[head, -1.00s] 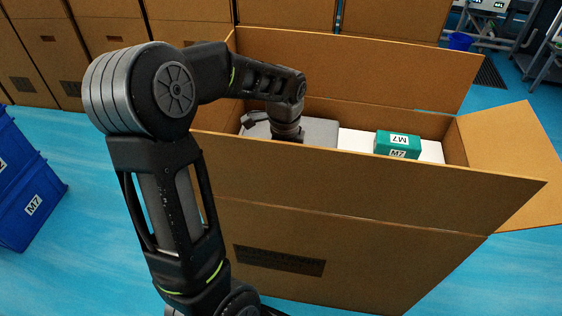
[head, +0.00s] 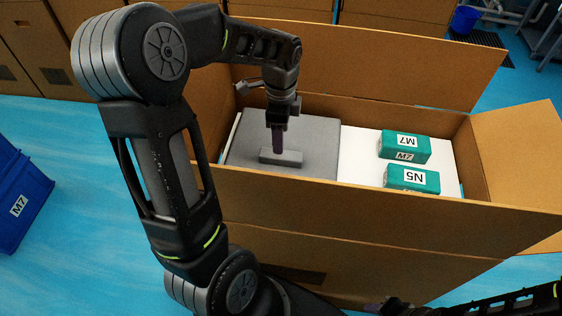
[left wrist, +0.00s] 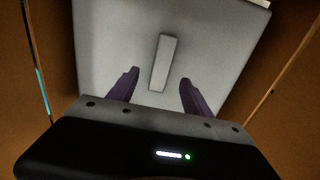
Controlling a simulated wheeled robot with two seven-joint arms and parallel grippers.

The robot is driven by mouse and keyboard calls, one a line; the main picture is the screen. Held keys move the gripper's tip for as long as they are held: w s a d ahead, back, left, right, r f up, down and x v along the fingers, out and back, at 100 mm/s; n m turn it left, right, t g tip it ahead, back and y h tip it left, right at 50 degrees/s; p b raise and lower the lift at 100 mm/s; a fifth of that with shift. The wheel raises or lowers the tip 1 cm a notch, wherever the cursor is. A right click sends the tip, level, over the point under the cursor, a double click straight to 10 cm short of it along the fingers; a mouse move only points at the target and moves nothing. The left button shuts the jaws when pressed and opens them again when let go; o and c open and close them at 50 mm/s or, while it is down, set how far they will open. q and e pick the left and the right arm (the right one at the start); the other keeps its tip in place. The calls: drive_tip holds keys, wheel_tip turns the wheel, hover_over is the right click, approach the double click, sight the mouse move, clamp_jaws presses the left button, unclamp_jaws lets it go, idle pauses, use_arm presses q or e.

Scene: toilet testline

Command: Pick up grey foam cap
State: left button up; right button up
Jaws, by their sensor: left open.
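The grey foam cap (head: 315,140) lies flat inside the open cardboard box, on the left side. It has a raised rectangular grip bar (head: 281,158) on top. In the left wrist view the cap (left wrist: 105,50) fills most of the box opening, and its bar (left wrist: 163,62) stands between and just beyond the two purple fingers. My left gripper (head: 278,140) points down over the bar. It is open (left wrist: 157,90) and empty. Whether a finger touches the bar cannot be told. Part of my right arm shows at the lower right, and its gripper's jaws are not clear there.
The cardboard box (head: 360,215) has tall walls and raised flaps around the cap. A green box labelled M7 (head: 392,143) and another labelled N5 (head: 400,178) lie on a white surface (head: 358,165) to the right of the cap. A blue crate (head: 22,195) stands at the left.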

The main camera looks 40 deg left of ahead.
sight(281, 164)
use_arm(q)
drive_tip(key=shift+f, duration=1.35)
wheel_tip(281, 164, down, 5)
drive_tip(key=shift+w+f, duration=0.1)
drive_tip(key=shift+w, duration=0.05)
clamp_jaws()
idle(0.4)
idle(0.9)
